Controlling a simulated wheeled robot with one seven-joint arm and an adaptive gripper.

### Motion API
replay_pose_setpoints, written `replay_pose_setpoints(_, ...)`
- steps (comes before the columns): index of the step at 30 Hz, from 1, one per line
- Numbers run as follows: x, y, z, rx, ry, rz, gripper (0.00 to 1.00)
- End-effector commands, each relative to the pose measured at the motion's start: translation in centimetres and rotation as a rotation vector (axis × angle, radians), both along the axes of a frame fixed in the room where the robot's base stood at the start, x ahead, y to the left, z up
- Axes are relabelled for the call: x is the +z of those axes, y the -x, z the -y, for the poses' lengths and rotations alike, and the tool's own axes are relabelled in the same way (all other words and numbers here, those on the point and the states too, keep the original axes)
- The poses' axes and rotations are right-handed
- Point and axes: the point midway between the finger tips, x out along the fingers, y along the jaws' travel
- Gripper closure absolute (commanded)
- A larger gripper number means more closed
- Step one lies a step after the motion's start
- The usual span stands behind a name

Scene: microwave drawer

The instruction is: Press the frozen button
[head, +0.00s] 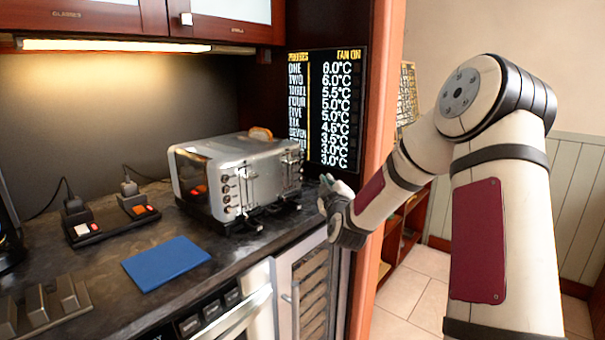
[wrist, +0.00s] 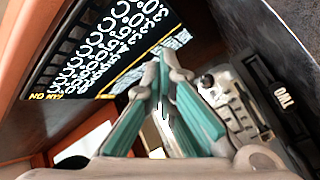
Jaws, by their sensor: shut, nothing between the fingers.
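A silver toaster (head: 238,168) stands on the dark counter, with bread showing in its top slot. Its front has a column of small round knobs or buttons (head: 227,189) and darker lever panels; their labels are too small to read, so I cannot tell which is the frozen button. My gripper (head: 326,183) is to the right of the toaster, apart from it, near the counter edge. In the wrist view, my gripper (wrist: 164,62) has its teal fingers together and empty. The toaster's front (wrist: 232,105) shows to their right, partly hidden by the gripper.
A black temperature board (head: 330,105) hangs behind the toaster, beside a wooden cabinet side panel (head: 378,150). A blue mat (head: 166,263) lies in front on the counter. Cabinets (head: 90,15) hang above.

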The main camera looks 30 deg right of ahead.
Motion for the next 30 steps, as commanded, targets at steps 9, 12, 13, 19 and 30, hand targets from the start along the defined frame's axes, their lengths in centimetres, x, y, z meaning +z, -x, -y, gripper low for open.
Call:
replay_pose_setpoints(9, -0.2, -3.7, -1.4, 0.001, 0.001, 0.0, 1.0)
replay_pose_setpoints(12, -0.2, -4.3, -1.6, 0.0, 0.001, 0.0, 1.0)
replay_pose_setpoints(13, -0.2, -4.5, -1.6, 0.001, 0.001, -0.001, 1.0)
replay_pose_setpoints(19, -0.1, -4.8, -1.7, -0.001, -0.001, 0.0, 1.0)
replay_pose_setpoints(30, 0.0, -4.8, -1.7, -0.001, -0.001, 0.0, 1.0)
